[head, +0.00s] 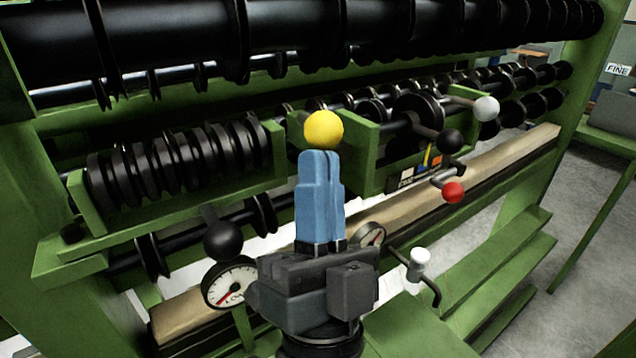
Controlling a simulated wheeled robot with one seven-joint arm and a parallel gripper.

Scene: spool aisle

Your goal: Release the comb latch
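The comb latch is not marked by name, so I cannot tell which handle belongs to it. A yellow ball knob (323,130) shows right at the tips of my gripper (322,155), in front of the green machine frame. The blue fingers stand upright and close together, with only a thin seam between them. They hide whatever is below the knob, and I cannot tell whether they touch it. A black comb-like row of discs (180,160) sits in a green bracket (185,198) to the left.
Nearby are a black knob (223,240), a dial gauge (230,282), a red knob (453,192), another black knob (449,141), a white knob (486,108) and a white-tipped crank (420,258). Black rollers (180,40) cross above.

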